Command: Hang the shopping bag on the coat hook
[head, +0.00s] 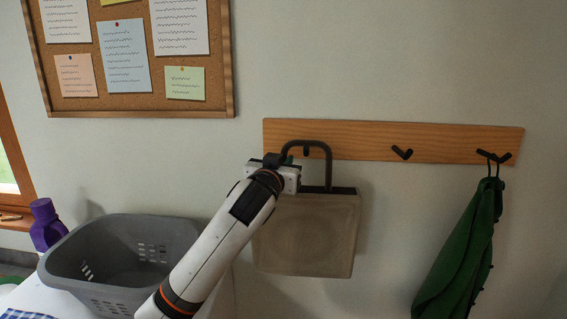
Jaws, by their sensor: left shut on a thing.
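The shopping bag (310,240) is a grey-brown boxy bag with a dark arched handle (328,165). It hangs upright in front of the wall, below the wooden hook rail (360,142). My left gripper (275,162) is shut on the left side of the bag's handle. The handle's arch overlaps the leftmost coat hook (306,151), which shows inside the loop; I cannot tell whether the handle rests on it. The middle hook (402,153) is empty. My right gripper is not in view.
A green cloth (462,250) hangs from the right hook (495,157). A grey laundry basket (115,260) and a purple bottle (46,224) stand at the lower left. A cork board (222,90) with pinned notes is on the wall above left.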

